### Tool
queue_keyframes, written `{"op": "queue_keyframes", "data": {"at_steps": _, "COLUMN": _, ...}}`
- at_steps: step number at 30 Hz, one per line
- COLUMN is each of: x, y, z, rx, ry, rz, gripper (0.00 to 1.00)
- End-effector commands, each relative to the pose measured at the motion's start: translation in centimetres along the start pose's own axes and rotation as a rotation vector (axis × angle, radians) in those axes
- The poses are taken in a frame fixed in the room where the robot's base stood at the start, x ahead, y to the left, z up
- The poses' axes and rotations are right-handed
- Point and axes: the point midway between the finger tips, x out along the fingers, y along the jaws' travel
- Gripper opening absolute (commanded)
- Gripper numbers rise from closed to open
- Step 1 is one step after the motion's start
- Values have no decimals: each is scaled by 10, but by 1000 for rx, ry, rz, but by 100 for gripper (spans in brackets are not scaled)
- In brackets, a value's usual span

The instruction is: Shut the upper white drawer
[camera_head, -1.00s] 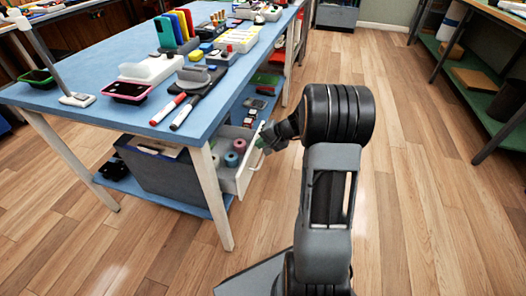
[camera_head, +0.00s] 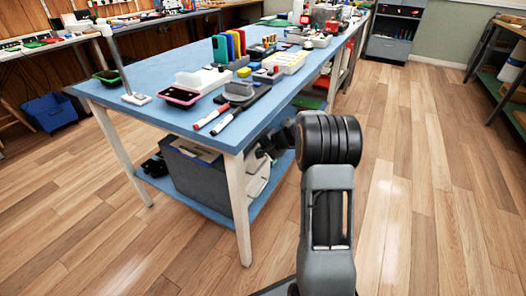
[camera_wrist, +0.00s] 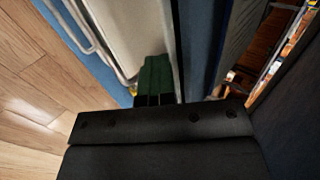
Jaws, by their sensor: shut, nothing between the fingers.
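The upper white drawer (camera_head: 259,174) is under the near end of the blue workbench, largely hidden behind the table leg and my arm. Its front sits close to the unit; I cannot tell whether it is fully flush. In the wrist view a pale drawer front (camera_wrist: 132,28) with metal bar handles (camera_wrist: 92,38) fills the upper middle. My gripper (camera_wrist: 155,70) is shut and empty, its green-tipped fingers at the drawer front, touching or very near it. In the head view my gripper (camera_head: 264,148) is dark and partly hidden by my wrist.
The blue workbench (camera_head: 165,75) carries markers, a white tray, binders and small parts. Its white front leg (camera_head: 238,205) stands just left of my arm. A grey bin (camera_head: 195,172) sits on the lower shelf. The wooden floor to the right is clear.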

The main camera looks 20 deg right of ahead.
Motion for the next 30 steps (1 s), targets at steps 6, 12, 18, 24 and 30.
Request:
{"op": "queue_keyframes", "data": {"at_steps": 6, "x": 4, "y": -6, "z": 2, "rx": -5, "ry": 0, "rz": -8, "gripper": 0}}
{"op": "queue_keyframes", "data": {"at_steps": 12, "x": 3, "y": -6, "z": 2, "rx": -7, "ry": -2, "rz": -9, "gripper": 0}}
{"op": "queue_keyframes", "data": {"at_steps": 18, "x": -12, "y": 11, "z": -2, "rx": -6, "ry": 0, "rz": -8, "gripper": 0}}
{"op": "queue_keyframes", "data": {"at_steps": 24, "x": -56, "y": 16, "z": -5, "rx": -4, "ry": 4, "rz": -5, "gripper": 0}}
{"op": "queue_keyframes", "data": {"at_steps": 30, "x": -90, "y": 15, "z": -3, "rx": -9, "ry": -4, "rz": -4, "gripper": 0}}
